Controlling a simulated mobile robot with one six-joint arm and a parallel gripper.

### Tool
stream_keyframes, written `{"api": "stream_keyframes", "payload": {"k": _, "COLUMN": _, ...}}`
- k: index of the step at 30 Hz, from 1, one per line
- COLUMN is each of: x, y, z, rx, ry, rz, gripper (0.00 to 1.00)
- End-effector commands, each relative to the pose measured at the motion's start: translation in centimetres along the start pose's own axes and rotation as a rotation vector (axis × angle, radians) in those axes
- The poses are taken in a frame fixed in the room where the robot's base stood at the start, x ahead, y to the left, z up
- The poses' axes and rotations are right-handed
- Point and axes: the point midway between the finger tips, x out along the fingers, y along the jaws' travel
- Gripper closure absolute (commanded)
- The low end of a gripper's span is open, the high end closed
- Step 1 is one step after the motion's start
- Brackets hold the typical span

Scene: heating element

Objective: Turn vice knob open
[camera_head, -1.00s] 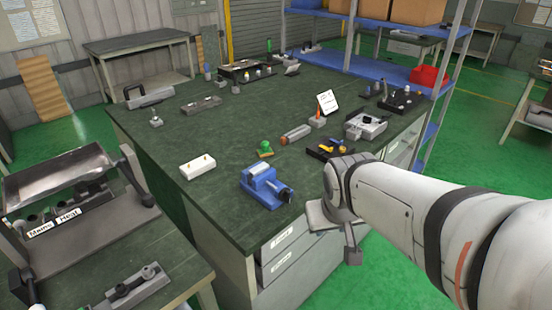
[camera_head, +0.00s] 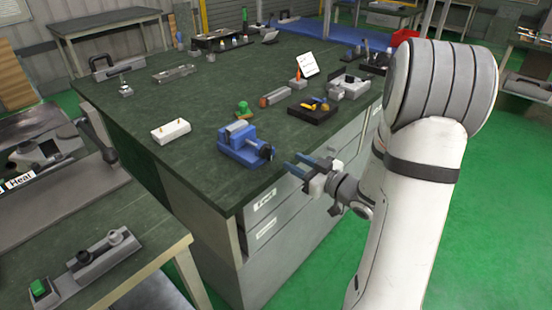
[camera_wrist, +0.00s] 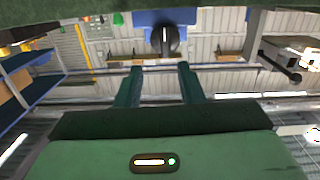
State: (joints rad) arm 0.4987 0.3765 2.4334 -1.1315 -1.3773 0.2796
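The blue vice (camera_head: 240,146) sits on the dark green bench top near its front edge. Its dark knob (camera_head: 266,152) is on the right side, facing my gripper (camera_head: 295,165). My gripper is to the right of the knob and apart from it, its fingers pointing at the vice. In the wrist view the round dark knob (camera_wrist: 166,41) shows just beyond the two fingertips (camera_wrist: 161,67), roughly centred between them, with the blue vice body (camera_wrist: 146,18) behind it. The fingers are spread with nothing between them.
A white block (camera_head: 171,131) lies left of the vice, and a green knobbed part (camera_head: 243,110) stands behind it. A black tray (camera_head: 312,110) with yellow-handled items is behind to the right. Bench drawers (camera_head: 262,215) are below the gripper. The right floor is clear.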

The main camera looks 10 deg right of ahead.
Motion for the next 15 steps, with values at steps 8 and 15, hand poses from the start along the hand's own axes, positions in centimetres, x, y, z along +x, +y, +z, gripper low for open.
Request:
{"api": "stream_keyframes", "payload": {"k": 8, "x": 1.4, "y": -0.6, "z": 0.1, "rx": 0.024, "ry": 0.047, "rz": -0.041, "gripper": 0.65}}
{"api": "stream_keyframes", "payload": {"k": 15, "x": 5.3, "y": -0.7, "z": -0.2, "rx": 0.022, "ry": 0.047, "rz": -0.039, "gripper": 0.65}}
